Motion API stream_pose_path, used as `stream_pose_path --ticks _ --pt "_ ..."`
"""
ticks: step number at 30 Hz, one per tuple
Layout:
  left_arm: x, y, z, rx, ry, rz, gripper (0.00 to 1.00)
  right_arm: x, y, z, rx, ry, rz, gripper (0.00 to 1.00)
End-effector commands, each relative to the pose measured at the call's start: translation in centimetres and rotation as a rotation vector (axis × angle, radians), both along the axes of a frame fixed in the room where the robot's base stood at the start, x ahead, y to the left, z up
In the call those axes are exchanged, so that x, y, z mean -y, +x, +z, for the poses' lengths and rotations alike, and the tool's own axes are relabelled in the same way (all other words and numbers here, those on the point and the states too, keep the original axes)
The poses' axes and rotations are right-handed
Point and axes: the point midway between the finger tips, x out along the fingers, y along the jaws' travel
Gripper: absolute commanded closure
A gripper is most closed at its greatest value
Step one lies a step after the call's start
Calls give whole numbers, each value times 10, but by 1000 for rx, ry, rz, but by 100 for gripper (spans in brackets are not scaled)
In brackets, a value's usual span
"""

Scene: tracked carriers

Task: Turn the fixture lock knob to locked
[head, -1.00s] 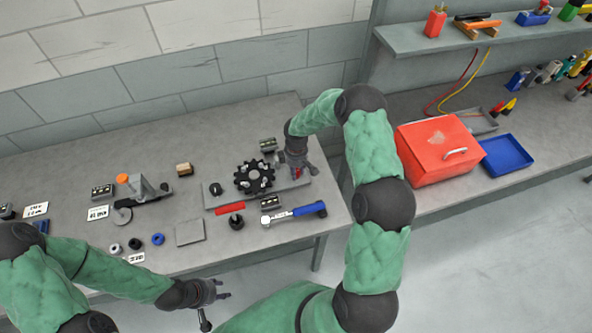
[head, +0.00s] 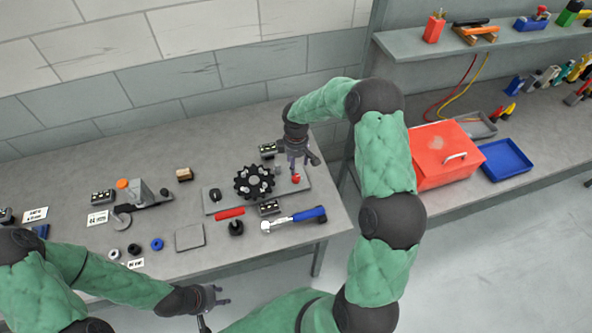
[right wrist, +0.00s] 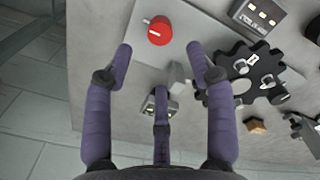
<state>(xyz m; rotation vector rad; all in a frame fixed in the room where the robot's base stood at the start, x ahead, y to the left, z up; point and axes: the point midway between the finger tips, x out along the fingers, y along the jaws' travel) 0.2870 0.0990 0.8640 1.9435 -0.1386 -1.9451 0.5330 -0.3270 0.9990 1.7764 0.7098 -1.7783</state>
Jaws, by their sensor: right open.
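A round red knob (head: 296,178) with a small white mark sits at the right end of a grey fixture plate (head: 222,206). In the right wrist view the knob (right wrist: 160,30) shows plainly beyond my fingertips, its white mark toward the upper left. My right gripper (head: 298,158) is open and empty, just above and behind the knob; it also shows in the right wrist view (right wrist: 159,62), fingers spread and apart from the knob. A black toothed wheel (head: 254,182) stands on the plate. My left gripper (head: 220,296) is open and empty at the table's front edge.
Small dark blocks (head: 268,150) stand behind and in front of the wheel. A red box (head: 432,165) and blue tray (head: 506,160) are on the right bench.

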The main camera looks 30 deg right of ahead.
Motion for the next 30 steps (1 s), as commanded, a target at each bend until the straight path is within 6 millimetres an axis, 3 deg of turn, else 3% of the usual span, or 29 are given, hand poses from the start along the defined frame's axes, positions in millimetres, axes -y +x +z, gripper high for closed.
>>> stream_pose_path --ticks 3,9,30 --pt "0 0 0 0 0 0 60 0 0 18 1 -1 2 44" --pt "0 0 0 0 0 0 60 0 -1 32 -1 0 1 44" --pt "0 0 0 0 0 0 60 0 -1 33 -1 0 1 44"
